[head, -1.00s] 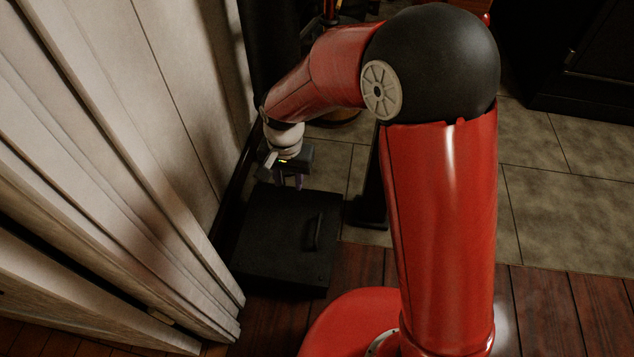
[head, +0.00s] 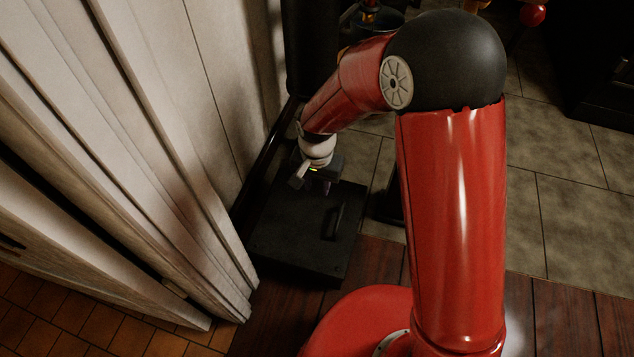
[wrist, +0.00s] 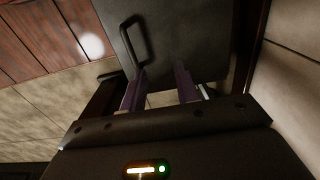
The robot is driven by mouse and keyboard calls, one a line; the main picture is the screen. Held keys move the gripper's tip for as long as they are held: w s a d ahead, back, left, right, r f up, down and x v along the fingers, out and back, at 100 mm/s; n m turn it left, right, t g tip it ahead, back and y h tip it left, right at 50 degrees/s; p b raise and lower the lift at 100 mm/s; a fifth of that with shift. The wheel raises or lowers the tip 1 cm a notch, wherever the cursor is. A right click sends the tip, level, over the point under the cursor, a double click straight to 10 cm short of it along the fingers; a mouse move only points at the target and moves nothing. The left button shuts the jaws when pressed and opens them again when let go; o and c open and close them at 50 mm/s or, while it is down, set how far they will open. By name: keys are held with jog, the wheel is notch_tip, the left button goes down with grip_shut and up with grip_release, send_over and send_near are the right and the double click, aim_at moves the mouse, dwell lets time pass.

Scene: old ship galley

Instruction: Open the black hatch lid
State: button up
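The black hatch lid (head: 287,238) lies flat and closed, low beside the pale wall in the head view. A dark bar handle (head: 337,221) stands on its right part. In the wrist view the lid (wrist: 185,40) fills the top middle, with the handle (wrist: 134,42) left of centre. My gripper (head: 318,188) is above the lid's far part, short of the handle and apart from it. In the wrist view its two purple-grey fingers (wrist: 160,90) are spread with nothing between them.
Pale panelled wall (head: 150,130) runs close along the left of the lid. Dark wooden planks (head: 380,262) and stone tiles (head: 570,210) lie to the right, mostly clear. A black cabinet (head: 605,85) stands at the far right.

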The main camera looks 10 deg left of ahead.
grip_shut()
dwell(1.0)
jog(key=c, duration=0.6)
grip_release()
jog(key=o, duration=0.7)
jog(key=shift+r+p, duration=0.9)
jog(key=shift+r, duration=3)
